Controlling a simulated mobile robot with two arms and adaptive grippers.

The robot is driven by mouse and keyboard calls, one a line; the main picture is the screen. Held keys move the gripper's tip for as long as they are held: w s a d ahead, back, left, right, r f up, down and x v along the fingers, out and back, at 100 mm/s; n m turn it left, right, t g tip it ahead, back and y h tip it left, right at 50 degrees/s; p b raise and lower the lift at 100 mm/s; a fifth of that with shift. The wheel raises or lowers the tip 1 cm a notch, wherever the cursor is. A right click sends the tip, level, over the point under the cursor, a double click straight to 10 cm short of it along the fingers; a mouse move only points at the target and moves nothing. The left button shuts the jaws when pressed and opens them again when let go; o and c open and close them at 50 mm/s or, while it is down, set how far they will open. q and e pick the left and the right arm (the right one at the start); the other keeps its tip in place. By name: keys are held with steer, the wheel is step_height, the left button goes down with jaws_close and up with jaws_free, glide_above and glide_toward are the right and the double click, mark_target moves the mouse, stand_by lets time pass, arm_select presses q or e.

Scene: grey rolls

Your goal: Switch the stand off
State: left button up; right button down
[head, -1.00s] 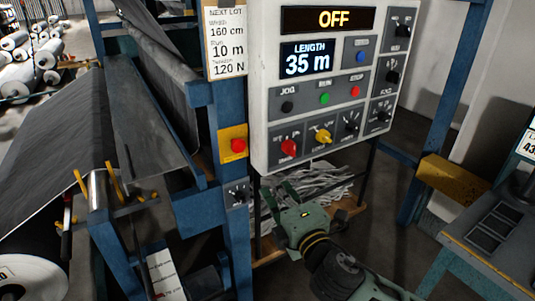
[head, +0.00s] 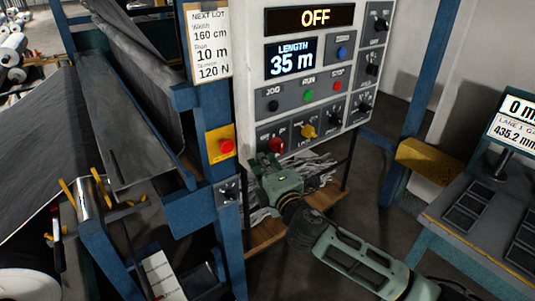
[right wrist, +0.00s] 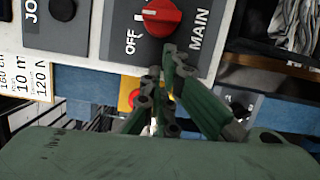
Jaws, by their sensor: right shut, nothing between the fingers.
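The control panel (head: 357,92) stands in the middle of the head view. Its top display (head: 315,17) reads OFF, and the length display (head: 291,58) reads 35 m. The red MAIN knob (head: 276,146) is at the panel's lower left; it also shows in the right wrist view (right wrist: 162,17), its white mark toward the picture's left, above the OFF label. My right gripper (head: 259,165) is shut and empty just below the knob. In the right wrist view its fingertips (right wrist: 163,73) are close to the knob with a visible gap. My left gripper is not in view.
A yellow knob (head: 307,131) is right of the red one. A red button on a yellow plate (head: 226,146) sits on the blue post left of the panel. A yellow block (head: 428,158) and a bench (head: 490,215) stand at right. Grey scraps (head: 318,170) lie below the panel.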

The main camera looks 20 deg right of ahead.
mark_target(269, 152)
steer(key=shift+d+r, duration=0.1)
steer(key=shift+d, duration=0.45)
steer(key=shift+w+d, duration=0.1)
steer(key=shift+d, duration=0.2)
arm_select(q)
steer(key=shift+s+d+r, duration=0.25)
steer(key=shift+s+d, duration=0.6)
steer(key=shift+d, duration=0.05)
